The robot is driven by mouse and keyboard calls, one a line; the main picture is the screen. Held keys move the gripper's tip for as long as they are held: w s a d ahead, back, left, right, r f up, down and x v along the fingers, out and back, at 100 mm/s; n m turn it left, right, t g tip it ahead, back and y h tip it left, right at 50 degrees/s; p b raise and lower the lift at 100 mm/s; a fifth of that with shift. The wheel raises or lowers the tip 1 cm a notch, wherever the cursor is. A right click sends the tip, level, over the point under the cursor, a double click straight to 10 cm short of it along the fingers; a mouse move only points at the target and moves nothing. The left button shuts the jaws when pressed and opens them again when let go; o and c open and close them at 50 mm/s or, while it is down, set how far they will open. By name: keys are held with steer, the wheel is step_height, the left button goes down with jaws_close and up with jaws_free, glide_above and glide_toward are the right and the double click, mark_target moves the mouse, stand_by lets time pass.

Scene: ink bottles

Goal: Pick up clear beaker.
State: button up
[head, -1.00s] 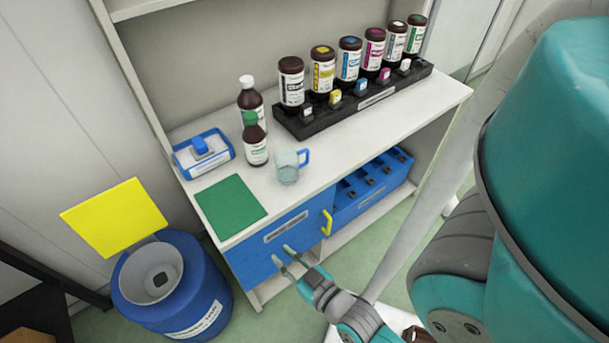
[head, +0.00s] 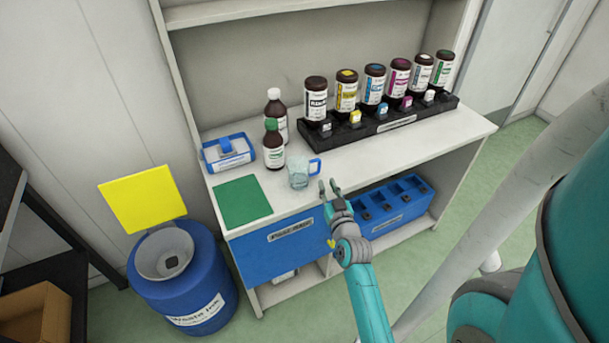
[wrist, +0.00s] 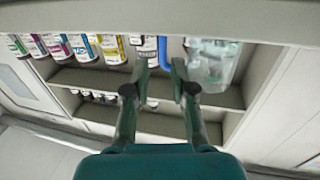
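The clear beaker (head: 298,178), with a blue handle (head: 315,166) on its right side, stands upright on the white counter near the front edge. My gripper (head: 328,187) is open and empty, just right of the beaker near the handle, apart from it in the head view. In the wrist view, my two fingers (wrist: 160,74) stand apart with nothing held between them. The beaker (wrist: 213,62) shows there just right of the fingers, pale and partly blurred.
Left of the beaker are a dark bottle with a green cap (head: 273,150), a white-capped bottle (head: 275,108), a blue-and-white box (head: 240,160) and a green mat (head: 242,202). A black rack (head: 420,116) of ink bottles stands behind. A blue drum (head: 205,285) stands on the floor.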

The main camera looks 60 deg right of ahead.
mark_target(319, 169)
steer(key=shift+x, duration=4.35)
steer(key=shift+w+a, duration=0.15)
steer(key=shift+a, duration=0.05)
jaws_close()
